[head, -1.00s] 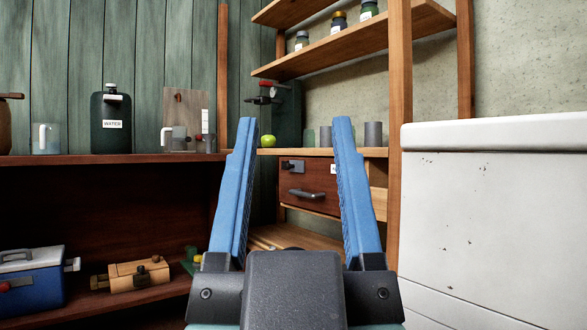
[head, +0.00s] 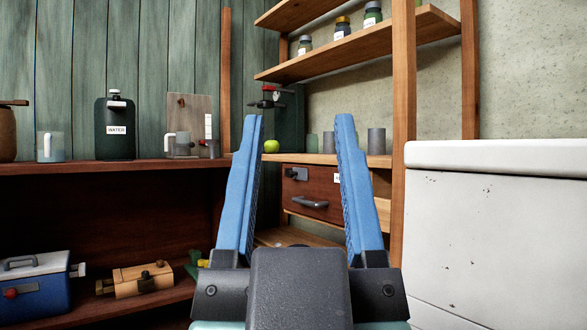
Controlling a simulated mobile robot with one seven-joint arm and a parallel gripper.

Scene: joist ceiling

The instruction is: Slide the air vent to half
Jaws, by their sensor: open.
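My gripper (head: 301,118) is open and empty, with two long blue fingers pointing up and away in the head view. No part is clearly recognisable as an air vent. A reddish wooden drawer front (head: 315,192) shows between and behind the fingers, with a grey handle (head: 310,202) and a small grey latch-like part (head: 295,174). My right finger covers part of its right side and label. A dark green box (head: 291,117) stands above on the shelf, with a red-handled dark fitting (head: 268,97) at its left. The fingers appear apart from all of these.
A wooden shelf unit (head: 404,70) stands behind, with jars on its upper shelf. A white chest (head: 500,155) blocks the right. A brown shelf (head: 80,167) at left holds a water bottle (head: 115,130) and mugs. A blue cooler (head: 38,292) and a wooden box (head: 143,279) sit below.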

